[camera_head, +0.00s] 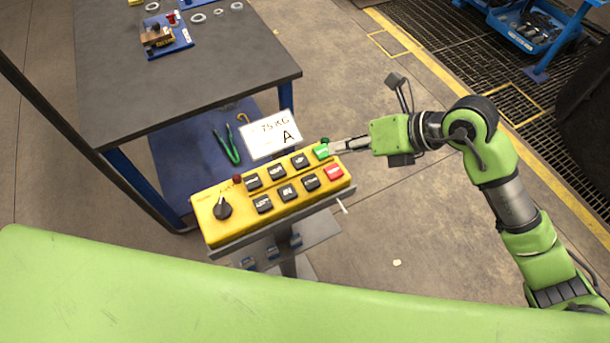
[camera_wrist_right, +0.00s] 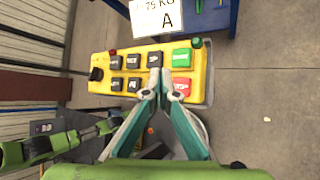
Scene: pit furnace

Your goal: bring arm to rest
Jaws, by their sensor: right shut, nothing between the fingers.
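My right gripper (camera_head: 336,149) is at the right end of a yellow control box (camera_head: 205,215), beside the green button (camera_head: 321,152). I cannot tell whether it touches the box. In the right wrist view its two fingers (camera_wrist_right: 160,76) are shut and empty, with the tips over the button panel (camera_wrist_right: 103,58). My right arm reaches in from the right. My left gripper does not show in the head view. A green arm of mine (camera_wrist_right: 55,143) shows at the left of the right wrist view, its end too small to read.
The control box has several black buttons, a red button (camera_head: 333,173) and a dial (camera_head: 222,208). A white sign (camera_head: 270,135) stands behind it. A dark-topped table (camera_head: 190,90) is at the back left. Floor right of the box is open; grating (camera_head: 440,50) lies beyond.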

